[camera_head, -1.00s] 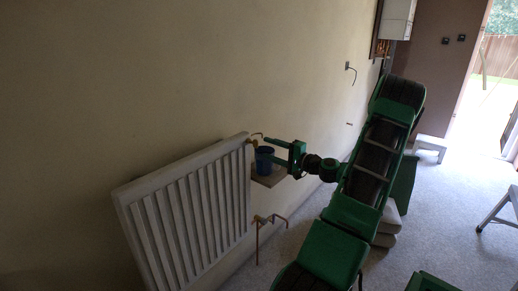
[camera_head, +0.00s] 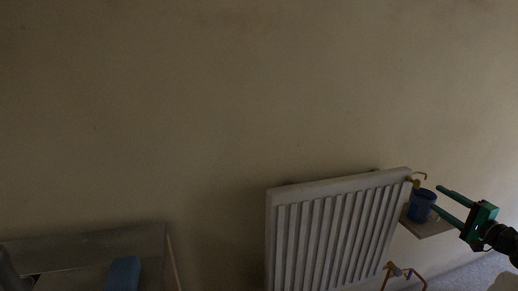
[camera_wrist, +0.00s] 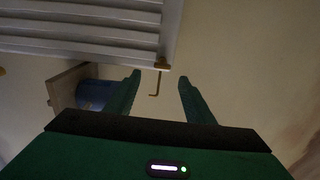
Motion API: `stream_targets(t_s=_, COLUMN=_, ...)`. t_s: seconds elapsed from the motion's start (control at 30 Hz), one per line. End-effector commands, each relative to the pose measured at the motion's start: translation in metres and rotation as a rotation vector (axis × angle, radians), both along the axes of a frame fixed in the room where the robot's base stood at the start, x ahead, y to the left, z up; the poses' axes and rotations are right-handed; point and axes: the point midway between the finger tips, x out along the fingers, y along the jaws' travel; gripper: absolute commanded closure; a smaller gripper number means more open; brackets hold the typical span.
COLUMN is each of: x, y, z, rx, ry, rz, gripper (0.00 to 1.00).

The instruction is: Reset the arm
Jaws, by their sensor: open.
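My gripper (camera_head: 440,203) is at the right of the head view, its green fingers parted and empty. Its fingers point left toward a blue cup (camera_head: 421,206), which stands upright on a small shelf (camera_head: 428,229) beside the radiator.
A white radiator (camera_head: 330,235) hangs on the plaster wall, with a brass valve (camera_head: 415,183) near the cup and a pipe (camera_head: 405,272) below. A grey surface (camera_head: 85,243) with a blue object (camera_head: 124,273) is at lower left.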

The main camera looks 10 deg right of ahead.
Motion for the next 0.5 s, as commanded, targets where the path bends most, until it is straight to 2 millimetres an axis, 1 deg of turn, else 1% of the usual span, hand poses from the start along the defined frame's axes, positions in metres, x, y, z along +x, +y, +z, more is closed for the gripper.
stream_targets(t_s=0.07, x=0.008, y=0.014, z=-0.001, rx=-0.024, ry=0.032, rz=0.034, gripper=0.52)
stream_targets(t_s=0.17, x=0.021, y=0.045, z=-0.009, rx=-0.084, ry=0.118, rz=0.112, gripper=0.52)
stream_targets(t_s=0.2, x=0.026, y=0.062, z=-0.013, rx=-0.116, ry=0.165, rz=0.154, gripper=0.52)
stream_targets(t_s=0.27, x=0.031, y=0.087, z=-0.02, rx=-0.171, ry=0.241, rz=0.219, gripper=0.52)
stream_targets(t_s=0.3, x=0.033, y=0.104, z=-0.025, rx=-0.207, ry=0.292, rz=0.263, gripper=0.52)
stream_targets(t_s=0.37, x=0.033, y=0.127, z=-0.032, rx=-0.263, ry=0.369, rz=0.324, gripper=0.52)
stream_targets(t_s=0.4, x=0.031, y=0.142, z=-0.036, rx=-0.298, ry=0.418, rz=0.363, gripper=0.52)
stream_targets(t_s=0.5, x=0.022, y=0.173, z=-0.044, rx=-0.386, ry=0.537, rz=0.449, gripper=0.52)
